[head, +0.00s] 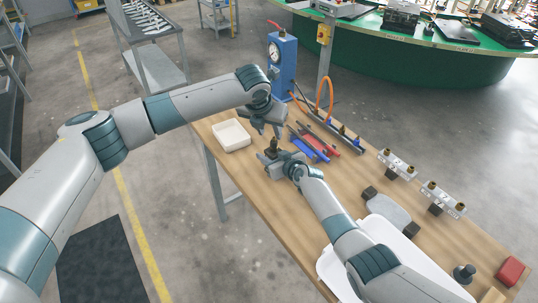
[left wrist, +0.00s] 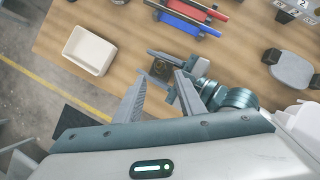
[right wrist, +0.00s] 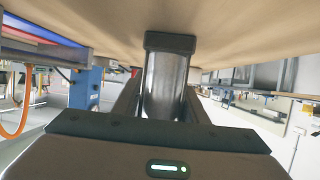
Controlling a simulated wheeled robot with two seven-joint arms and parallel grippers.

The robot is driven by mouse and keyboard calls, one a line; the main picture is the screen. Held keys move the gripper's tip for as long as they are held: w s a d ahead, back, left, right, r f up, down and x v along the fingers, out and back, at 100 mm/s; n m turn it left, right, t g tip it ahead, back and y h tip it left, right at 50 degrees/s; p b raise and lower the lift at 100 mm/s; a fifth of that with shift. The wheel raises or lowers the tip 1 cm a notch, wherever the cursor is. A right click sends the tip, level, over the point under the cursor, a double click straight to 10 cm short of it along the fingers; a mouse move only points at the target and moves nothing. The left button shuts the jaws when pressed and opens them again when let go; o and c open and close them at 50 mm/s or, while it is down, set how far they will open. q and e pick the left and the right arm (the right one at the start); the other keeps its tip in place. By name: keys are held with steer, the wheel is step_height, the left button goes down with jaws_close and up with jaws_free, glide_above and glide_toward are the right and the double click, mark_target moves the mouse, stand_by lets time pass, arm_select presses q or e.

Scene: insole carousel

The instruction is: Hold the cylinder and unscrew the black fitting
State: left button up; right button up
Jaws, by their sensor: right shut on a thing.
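The cylinder (right wrist: 165,85) is silver with a black end cap in the right wrist view, and it stands between the fingers of my right gripper (right wrist: 163,102). My right gripper (head: 280,158) is shut on it over the wooden table. The black fitting (left wrist: 160,69) shows from above as a dark square end with a brownish centre in the left wrist view; it also shows in the head view (head: 271,149). My left gripper (head: 268,131) points down just above it, open and empty, its fingers (left wrist: 160,76) apart on either side in the left wrist view.
A cream tray (head: 231,135) lies left of the cylinder. Red and blue tools (head: 316,144) lie behind it on a rack. A blue gauge unit (head: 282,65) stands at the back. Numbered fitting blocks (head: 397,163) and a white tray (head: 328,262) are to the right.

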mark_target(273, 141)
arm_select(q)
steer(key=shift+f, duration=0.1)
steer(key=shift+x, duration=3.9)
steer(key=shift+c, duration=0.6)
jaws_close()
steer(key=shift+o, duration=0.6)
jaws_free()
steer(key=shift+r, duration=2.5)
